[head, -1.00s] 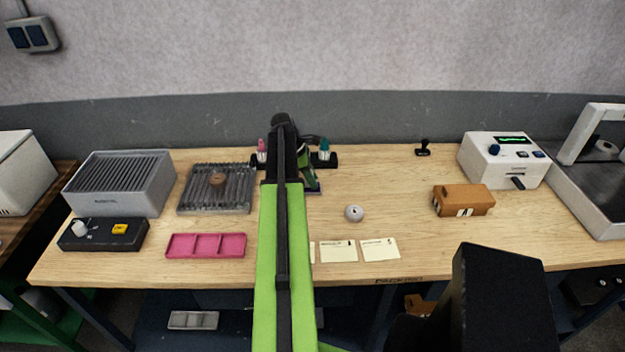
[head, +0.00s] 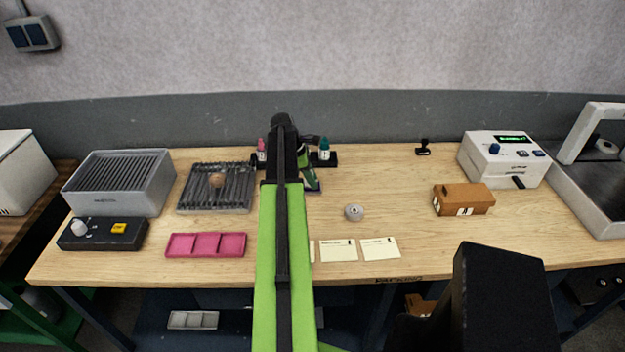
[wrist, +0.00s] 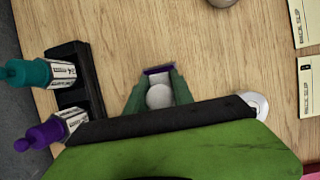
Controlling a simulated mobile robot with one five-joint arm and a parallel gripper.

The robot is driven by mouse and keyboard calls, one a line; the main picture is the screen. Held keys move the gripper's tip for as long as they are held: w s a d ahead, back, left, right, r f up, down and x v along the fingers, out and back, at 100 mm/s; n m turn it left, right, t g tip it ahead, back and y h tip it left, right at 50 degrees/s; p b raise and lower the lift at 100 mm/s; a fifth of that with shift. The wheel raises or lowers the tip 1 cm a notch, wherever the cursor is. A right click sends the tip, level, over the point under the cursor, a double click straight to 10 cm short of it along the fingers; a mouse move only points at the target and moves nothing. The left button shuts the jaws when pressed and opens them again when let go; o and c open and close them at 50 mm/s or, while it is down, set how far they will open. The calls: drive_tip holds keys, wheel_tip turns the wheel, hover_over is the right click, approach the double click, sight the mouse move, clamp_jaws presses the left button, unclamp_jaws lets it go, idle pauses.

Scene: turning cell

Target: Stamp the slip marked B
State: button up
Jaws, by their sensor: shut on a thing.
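My gripper (wrist: 158,95) has green fingers and is shut on a stamp-like thing (wrist: 159,96) with a pale round knob and a purple edge. In the head view my gripper (head: 311,181) is partly hidden behind my arm, over the middle of the bench. Cream slips lie at the bench's front: one in the middle (head: 338,250), one at the right (head: 380,248), and a third (head: 311,252) mostly behind my arm. Two slips show at the right edge of the wrist view (wrist: 310,85). Their letters are too small to read. A small black stamp (head: 423,149) stands at the back right.
A black rack (wrist: 75,80) holds a teal bottle (wrist: 25,73) and a purple bottle (wrist: 38,136). A grey round thing (head: 354,212) stands behind the slips. Bench right of the slips is clear.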

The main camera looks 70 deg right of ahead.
idle(0.3)
wheel_tip(320, 180, up, 7)
drive_tip(key=p, duration=0.7)
drive_tip(key=shift+f, duration=0.15)
